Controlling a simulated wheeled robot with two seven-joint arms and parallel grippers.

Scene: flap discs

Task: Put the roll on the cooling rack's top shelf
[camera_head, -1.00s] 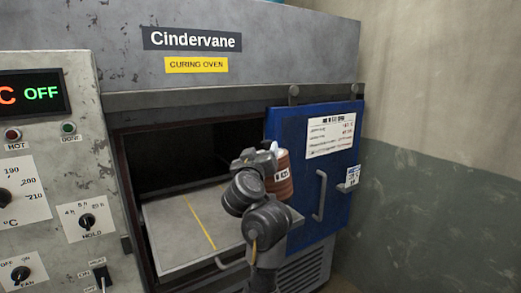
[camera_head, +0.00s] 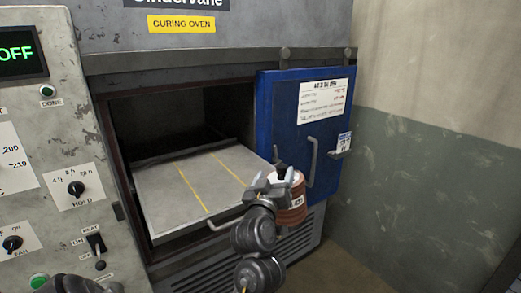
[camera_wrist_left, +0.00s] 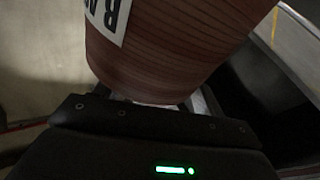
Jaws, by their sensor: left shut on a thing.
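The roll (camera_head: 292,205) is a reddish-brown, ribbed cylinder with a white label. In the head view it is in front of the oven, by the right front corner of the pulled-out tray. My left gripper (camera_head: 272,183) is shut on it and partly covers its left side. In the left wrist view the roll (camera_wrist_left: 170,45) fills the top middle, close against the gripper (camera_wrist_left: 155,103), with part of its label showing. The cooling rack is not in view. My right gripper is not in view.
The curing oven stands open, its grey tray (camera_head: 155,195) partly out, bare except for yellow lines. The blue door (camera_head: 285,115) with its handle is right of the opening. A control panel (camera_head: 50,150) is at left. Floor and wall at right look clear.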

